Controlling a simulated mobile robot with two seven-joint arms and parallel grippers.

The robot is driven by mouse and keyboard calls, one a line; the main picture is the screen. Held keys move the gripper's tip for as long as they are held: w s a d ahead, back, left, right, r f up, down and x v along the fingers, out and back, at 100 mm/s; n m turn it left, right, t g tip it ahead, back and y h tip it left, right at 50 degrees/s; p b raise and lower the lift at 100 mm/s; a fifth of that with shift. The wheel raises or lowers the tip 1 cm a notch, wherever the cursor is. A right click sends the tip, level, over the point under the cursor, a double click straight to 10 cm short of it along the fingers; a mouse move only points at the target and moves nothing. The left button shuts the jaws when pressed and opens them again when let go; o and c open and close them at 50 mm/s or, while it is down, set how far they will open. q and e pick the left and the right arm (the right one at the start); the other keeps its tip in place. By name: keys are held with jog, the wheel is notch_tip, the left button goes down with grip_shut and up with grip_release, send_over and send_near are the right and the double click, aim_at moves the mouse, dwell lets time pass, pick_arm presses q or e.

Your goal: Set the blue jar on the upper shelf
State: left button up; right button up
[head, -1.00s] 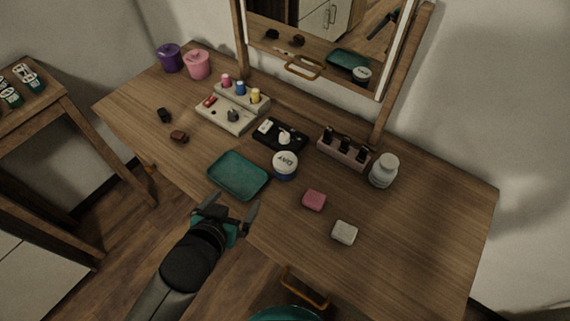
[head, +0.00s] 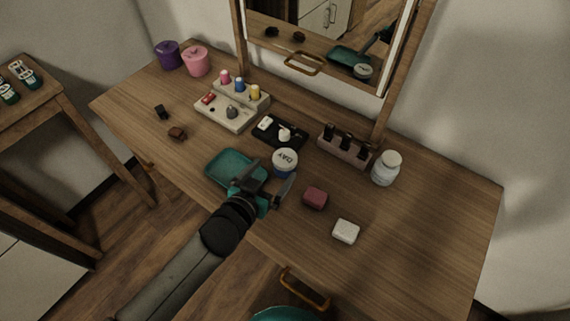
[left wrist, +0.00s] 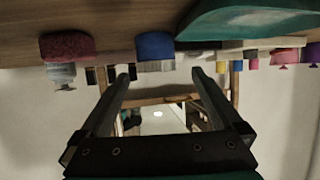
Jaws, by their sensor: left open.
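The blue jar (head: 285,163), with a white lid marked "DAY", stands upright on the wooden dressing table. In the left wrist view, which is upside down, its blue side (left wrist: 155,46) shows between and beyond the fingers. My left gripper (head: 272,172) is open and empty, just in front of the jar, its fingers pointing at it; the wrist view shows a gap (left wrist: 160,85) between them. A light stepped stand (head: 225,115) has small pink, blue and yellow bottles on its upper step. I cannot tell whether this step is the upper shelf. My right gripper is not in view.
A teal tray (head: 222,170) lies left of my gripper, partly hidden by it. A black tray (head: 268,137) with small items is behind the jar. A pink block (head: 315,198), white block (head: 346,231), bottle rack (head: 343,152) and white bottle (head: 386,168) are to the right.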

aim_at(280, 166)
pick_arm(q)
jog(key=shift+d+b+x, duration=0.1)
jog(key=shift+b+x, duration=0.4)
jog(key=shift+x, duration=1.25)
jog(key=shift+d+b+x, duration=0.15)
jog(key=shift+b+x, duration=0.35)
jog(key=shift+x, duration=1.25)
jog(key=shift+s, duration=0.15)
jog(key=shift+c, duration=0.2)
jog(key=shift+r, duration=0.1)
jog(key=c, duration=1.5)
